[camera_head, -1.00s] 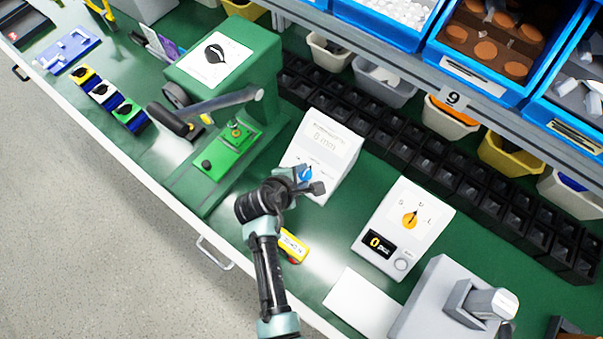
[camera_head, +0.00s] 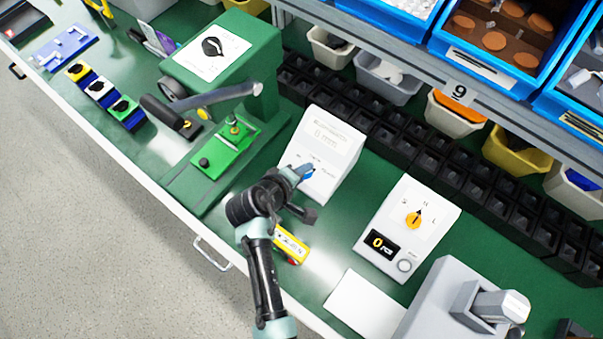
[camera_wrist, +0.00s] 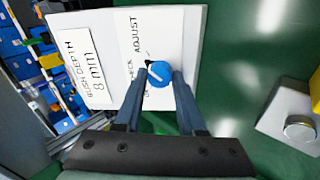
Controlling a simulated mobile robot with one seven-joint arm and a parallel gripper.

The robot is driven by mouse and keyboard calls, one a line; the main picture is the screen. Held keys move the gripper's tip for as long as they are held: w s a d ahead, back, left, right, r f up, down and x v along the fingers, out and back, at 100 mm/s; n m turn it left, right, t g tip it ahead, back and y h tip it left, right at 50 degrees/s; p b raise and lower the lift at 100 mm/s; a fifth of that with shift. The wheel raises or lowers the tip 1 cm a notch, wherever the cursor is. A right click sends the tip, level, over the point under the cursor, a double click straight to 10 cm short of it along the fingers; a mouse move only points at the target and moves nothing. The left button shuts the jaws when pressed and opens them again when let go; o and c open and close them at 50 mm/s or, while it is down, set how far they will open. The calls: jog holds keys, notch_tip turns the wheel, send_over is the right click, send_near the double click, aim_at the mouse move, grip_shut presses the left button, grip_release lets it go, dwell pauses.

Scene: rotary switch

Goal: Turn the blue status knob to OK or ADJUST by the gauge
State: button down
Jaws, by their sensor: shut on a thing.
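The blue knob (camera_head: 308,172) is on the sloped face of a white panel box (camera_head: 333,131). In the wrist view the knob (camera_wrist: 159,76) sits between the two fingertips of my gripper (camera_wrist: 158,79), which is shut on its sides. A pale line on the knob and a small dark mark beside it show. Printed ADJUST, CHECK and a partly hidden label lie around it, with a depth card reading 8 MM alongside. A dial with a dark needle (camera_head: 212,47) is on top of the green machine (camera_head: 262,62) to the left.
A lever arm (camera_head: 222,95) and a green plate (camera_head: 225,150) are left of the panel. A yellow block (camera_head: 291,246) lies close beside my arm. A white box with an orange dial (camera_head: 422,204) stands at right. Black bins (camera_head: 428,160) line the back.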

jog(key=shift+m+b, duration=0.65)
jog(key=shift+m, duration=1.25)
jog(key=c, duration=0.5)
grip_release()
jog(key=v, duration=1.3)
jog(key=shift+a+f, duration=0.15)
